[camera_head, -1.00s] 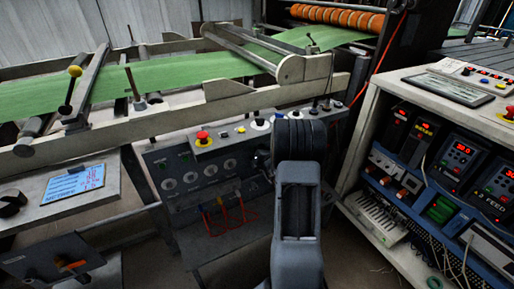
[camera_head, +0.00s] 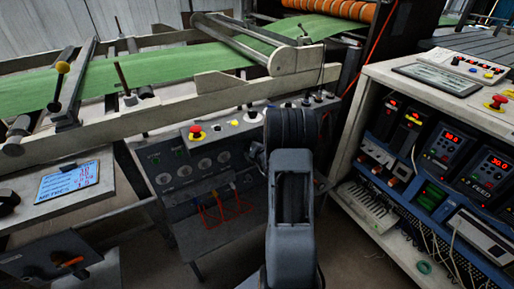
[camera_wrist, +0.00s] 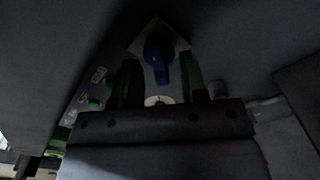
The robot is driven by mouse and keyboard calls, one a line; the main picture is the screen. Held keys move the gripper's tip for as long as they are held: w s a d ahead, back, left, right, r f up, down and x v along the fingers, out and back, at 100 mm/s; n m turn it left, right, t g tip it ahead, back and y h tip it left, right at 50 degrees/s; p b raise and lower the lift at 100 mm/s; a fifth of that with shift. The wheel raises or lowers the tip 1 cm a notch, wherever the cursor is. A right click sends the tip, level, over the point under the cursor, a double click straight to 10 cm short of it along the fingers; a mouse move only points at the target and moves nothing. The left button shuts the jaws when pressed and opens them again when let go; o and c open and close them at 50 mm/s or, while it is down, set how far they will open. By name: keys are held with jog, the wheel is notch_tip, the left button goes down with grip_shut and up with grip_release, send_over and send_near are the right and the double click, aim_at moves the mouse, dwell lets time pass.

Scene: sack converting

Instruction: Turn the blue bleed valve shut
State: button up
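The blue bleed valve (camera_wrist: 158,58) shows in the wrist view as a dark blue handle on a pale, diamond-shaped plate (camera_wrist: 148,30). My gripper (camera_wrist: 159,75) is open, with its two dark, green-edged fingers on either side of the lower part of the handle. The picture is dim, and I cannot tell whether the fingers touch it. In the head view my arm covers the valve, and my gripper's fingertips are hidden too.
A grey control panel (camera_head: 170,158) with a red stop button (camera_head: 195,130) stands left of my arm. A cabinet (camera_head: 350,130) with lit displays stands close on the right. The frame rail (camera_head: 90,150) and green web (camera_head: 150,72) run behind.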

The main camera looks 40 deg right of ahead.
jog(key=s+a+p, duration=0.1)
jog(key=s, duration=1.2)
jog(key=shift+a, duration=0.35)
